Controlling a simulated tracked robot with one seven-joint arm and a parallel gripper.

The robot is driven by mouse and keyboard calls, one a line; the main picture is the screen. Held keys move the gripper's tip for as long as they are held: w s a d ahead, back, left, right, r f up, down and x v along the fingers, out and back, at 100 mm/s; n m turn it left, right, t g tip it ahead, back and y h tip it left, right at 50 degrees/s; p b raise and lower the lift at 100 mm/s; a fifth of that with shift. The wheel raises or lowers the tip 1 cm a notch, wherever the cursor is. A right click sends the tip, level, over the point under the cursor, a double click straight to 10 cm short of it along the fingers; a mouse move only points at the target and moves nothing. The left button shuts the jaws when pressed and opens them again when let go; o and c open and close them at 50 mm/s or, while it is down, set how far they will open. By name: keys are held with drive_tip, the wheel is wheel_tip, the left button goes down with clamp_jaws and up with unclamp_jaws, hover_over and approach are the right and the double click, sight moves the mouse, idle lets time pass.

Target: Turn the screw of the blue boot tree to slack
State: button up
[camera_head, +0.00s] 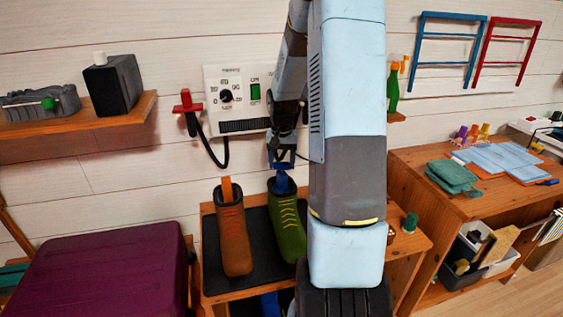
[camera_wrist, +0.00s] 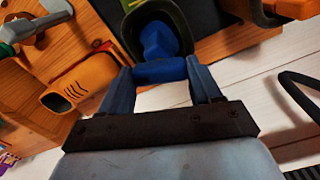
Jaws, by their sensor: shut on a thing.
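The blue boot tree (camera_head: 282,184) sits in the top of the green boot (camera_head: 288,222). In the wrist view its blue body (camera_wrist: 158,39) shows inside the dark green boot collar (camera_wrist: 128,28). My gripper (camera_head: 281,160) is right above the boot, pointing down. In the wrist view my gripper (camera_wrist: 158,78) has its two blue fingers on either side of the blue screw handle (camera_wrist: 160,70), shut on it. The screw's thread is hidden, so I cannot tell how tight it is.
A brown boot (camera_head: 234,238) with an orange boot tree (camera_head: 227,189) stands just left on the dark mat (camera_head: 213,262). A wall panel (camera_head: 238,98) and a cabled red-handled tool (camera_head: 187,103) are behind. A purple case (camera_head: 105,268) stands at left, a desk (camera_head: 415,165) at right.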

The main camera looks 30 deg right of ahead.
sight(282, 163)
drive_tip(key=shift+n, duration=2.8)
drive_tip(key=o, duration=1.1)
drive_tip(key=shift+c, duration=0.2)
wheel_tip(282, 163, up, 14)
drive_tip(key=shift+f, duration=0.15)
